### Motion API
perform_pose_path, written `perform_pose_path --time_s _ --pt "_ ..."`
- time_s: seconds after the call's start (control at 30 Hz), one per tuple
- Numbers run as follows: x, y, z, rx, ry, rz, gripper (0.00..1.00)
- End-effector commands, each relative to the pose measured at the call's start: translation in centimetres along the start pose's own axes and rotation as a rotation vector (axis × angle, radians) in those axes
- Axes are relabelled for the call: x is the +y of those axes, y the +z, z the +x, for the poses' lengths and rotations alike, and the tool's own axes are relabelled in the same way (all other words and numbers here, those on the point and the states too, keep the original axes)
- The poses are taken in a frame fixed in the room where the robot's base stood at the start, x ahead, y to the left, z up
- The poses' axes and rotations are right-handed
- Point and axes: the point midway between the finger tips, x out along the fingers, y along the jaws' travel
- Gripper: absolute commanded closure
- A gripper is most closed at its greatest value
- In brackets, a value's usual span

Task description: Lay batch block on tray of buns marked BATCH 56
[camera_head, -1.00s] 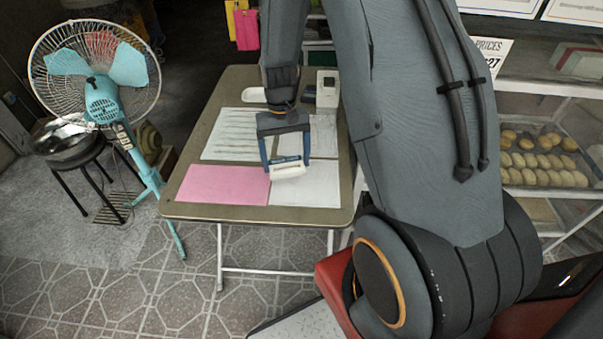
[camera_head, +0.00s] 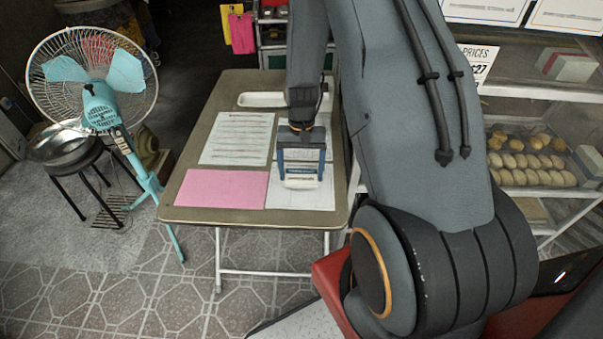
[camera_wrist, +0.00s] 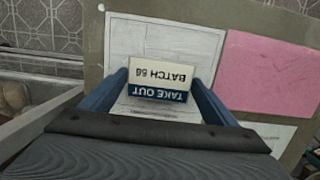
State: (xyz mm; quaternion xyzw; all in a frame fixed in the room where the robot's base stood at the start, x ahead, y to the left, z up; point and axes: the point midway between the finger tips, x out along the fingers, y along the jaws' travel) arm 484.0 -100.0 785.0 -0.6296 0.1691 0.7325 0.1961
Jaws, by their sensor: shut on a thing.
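My gripper (camera_head: 301,172) is over the near right part of the folding table, fingers pointing down. Its two blue fingers are shut on the batch block (camera_wrist: 162,72), a small cream block with a blue band. In the wrist view its print reads upside down, "TAKE OUT" and what looks like "BATCH 56". In the head view the block shows as a pale bar between the fingertips, over a white sheet; I cannot tell whether it touches the sheet. Buns (camera_head: 525,160) lie in rows in the case at right; I cannot read any batch mark there.
The folding table (camera_head: 190,202) holds a pink sheet (camera_head: 225,188), printed white sheets (camera_head: 238,138) and a white dish (camera_head: 262,99). A teal fan (camera_head: 100,90) and a black stool (camera_head: 70,150) stand at left. The shelved case (camera_head: 560,90) stands at right, beside my arm.

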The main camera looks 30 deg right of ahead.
Motion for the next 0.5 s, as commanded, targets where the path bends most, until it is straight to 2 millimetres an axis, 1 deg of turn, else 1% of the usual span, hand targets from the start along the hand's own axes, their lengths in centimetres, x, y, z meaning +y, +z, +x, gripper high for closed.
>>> perform_pose_path --time_s 0.03,0.13,0.5 --pt "0.0 0.0 0.5 -0.002 0.001 0.0 0.41" --pt "0.0 -0.1 1.2 -0.001 0.0 0.0 0.41" --pt "0.0 -0.2 1.6 0.0 0.0 0.0 0.41"
